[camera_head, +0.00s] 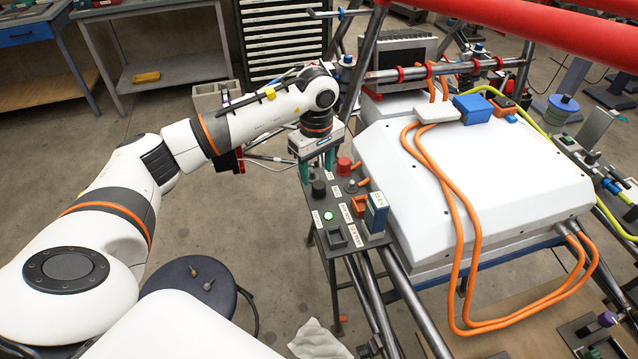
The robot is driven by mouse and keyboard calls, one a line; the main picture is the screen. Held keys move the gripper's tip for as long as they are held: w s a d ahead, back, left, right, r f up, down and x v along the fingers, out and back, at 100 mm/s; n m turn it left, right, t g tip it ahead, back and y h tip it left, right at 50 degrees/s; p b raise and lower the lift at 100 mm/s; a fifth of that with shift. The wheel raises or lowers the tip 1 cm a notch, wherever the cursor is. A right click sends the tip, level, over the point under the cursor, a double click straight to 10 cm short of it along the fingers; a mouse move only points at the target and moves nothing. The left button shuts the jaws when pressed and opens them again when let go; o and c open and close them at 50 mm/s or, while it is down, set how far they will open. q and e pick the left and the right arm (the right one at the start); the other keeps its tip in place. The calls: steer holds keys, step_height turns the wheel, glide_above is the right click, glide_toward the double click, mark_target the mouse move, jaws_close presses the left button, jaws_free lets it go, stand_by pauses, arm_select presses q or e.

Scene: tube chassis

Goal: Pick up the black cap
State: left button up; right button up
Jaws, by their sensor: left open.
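A small dark panel (323,211) with labelled parts stands beside the white housing. A black round cap (318,188) sits upright near the panel's left edge. A red cap (343,165) is behind it to the right. My left arm comes in from the left, and its gripper (317,166) points down over the back of the panel. Its greenish fingers are apart and nothing shows between them. The gripper is just behind the black cap in the picture; whether a finger touches it I cannot tell. My right gripper is out of view.
The panel also carries a small black-and-metal knob (351,186), an orange part (359,204), a green button (328,215), a blue block (376,212) and a black square part (335,237). The white housing (480,180) with orange cables stands close on the right.

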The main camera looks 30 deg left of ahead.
mark_target(319, 184)
arm_select(q)
steer(key=shift+w+d+f, duration=0.1)
steer(key=shift+d+f, duration=0.05)
steer(key=shift+f, duration=0.2)
steer(key=shift+w+d+f, duration=0.1)
steer(key=shift+f, duration=0.2)
steer(key=f+p, duration=0.2)
steer(key=f, duration=0.2)
steer(key=shift+a+f, duration=0.2)
steer(key=shift+w+f, duration=0.1)
steer(key=shift+f, duration=0.15)
steer(key=c, duration=1)
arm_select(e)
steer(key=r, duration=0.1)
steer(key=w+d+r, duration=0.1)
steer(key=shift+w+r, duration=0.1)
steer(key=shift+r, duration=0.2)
